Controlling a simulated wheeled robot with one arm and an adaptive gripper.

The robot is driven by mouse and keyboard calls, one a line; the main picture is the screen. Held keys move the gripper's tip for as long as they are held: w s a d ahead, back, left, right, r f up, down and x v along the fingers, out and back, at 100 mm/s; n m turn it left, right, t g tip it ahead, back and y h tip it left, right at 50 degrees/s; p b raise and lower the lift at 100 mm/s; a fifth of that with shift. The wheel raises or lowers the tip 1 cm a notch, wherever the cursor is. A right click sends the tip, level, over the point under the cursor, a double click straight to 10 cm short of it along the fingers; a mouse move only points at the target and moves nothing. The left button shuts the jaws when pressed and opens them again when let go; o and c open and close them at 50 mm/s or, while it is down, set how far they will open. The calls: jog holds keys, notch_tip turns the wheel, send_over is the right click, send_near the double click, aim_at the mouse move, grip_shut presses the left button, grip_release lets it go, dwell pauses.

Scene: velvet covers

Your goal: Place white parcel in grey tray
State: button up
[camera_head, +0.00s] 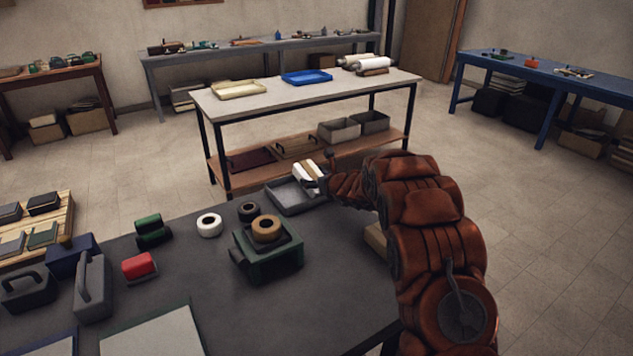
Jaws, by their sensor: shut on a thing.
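The white parcel (302,173), with a tan band across it, is at the back right part of the grey tray (290,207). It looks tilted. I cannot tell whether it touches the tray or hangs just above it. The grey tray lies at the far edge of the dark table. My gripper (321,182) reaches in from the right and is shut on the parcel. Its fingers are small in the picture and partly hidden by my arm.
A white-topped bench (320,97) with yellow and blue trays stands behind. The table's middle front is clear.

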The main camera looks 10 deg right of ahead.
jog(key=o, duration=1.5)
jog(key=shift+s+f, duration=0.1)
jog(key=shift+f, duration=0.7)
jog(key=shift+o, duration=1.2)
jog(key=shift+r, duration=0.25)
jog(key=shift+s+d+r, duration=0.15)
jog(key=shift+s+r, duration=0.1)
jog(key=shift+s, duration=0.05)
jog(key=shift+b+v, duration=1.2)
jog(key=shift+v, duration=4.4)
